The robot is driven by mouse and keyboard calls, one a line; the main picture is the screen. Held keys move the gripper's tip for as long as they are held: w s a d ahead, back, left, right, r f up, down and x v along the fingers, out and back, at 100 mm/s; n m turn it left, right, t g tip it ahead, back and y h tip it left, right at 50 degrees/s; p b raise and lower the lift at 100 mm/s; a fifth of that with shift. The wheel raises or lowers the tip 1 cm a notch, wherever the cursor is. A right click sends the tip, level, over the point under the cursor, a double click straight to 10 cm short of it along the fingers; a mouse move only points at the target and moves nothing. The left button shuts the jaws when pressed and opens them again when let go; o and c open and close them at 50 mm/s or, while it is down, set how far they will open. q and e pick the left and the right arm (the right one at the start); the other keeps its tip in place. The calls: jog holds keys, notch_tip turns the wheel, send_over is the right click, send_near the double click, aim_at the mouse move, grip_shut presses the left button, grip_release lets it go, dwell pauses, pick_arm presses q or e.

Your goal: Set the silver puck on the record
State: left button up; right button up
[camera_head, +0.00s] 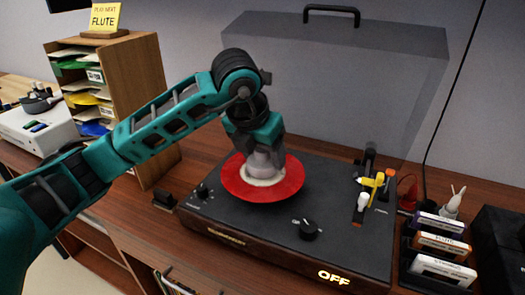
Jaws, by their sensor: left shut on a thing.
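A red record (288,190) with a pale centre label lies on the dark turntable (257,217). My left gripper (262,152) points down over the middle of the record. It is shut on the silver puck (262,166), a pale grey piece low between the fingers, at the label. The fingers partly cover the puck, and I cannot tell whether it touches the record. My right gripper is not in view.
The turntable's clear lid (330,80) stands raised behind. A yellow and white tonearm (368,190) is at the right of the deck, and a knob (308,230) and a lit OFF sign are in front. Labelled cartridges (442,245) stand at right; a wooden sorter (135,85) stands at left.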

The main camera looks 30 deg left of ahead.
pick_arm(q)
jog(key=shift+f, duration=0.25)
dwell(0.4)
jog(key=o, duration=1.3)
jog(key=shift+o, duration=0.3)
jog(key=shift+r+p, duration=1.65)
jog(key=shift+r, duration=0.9)
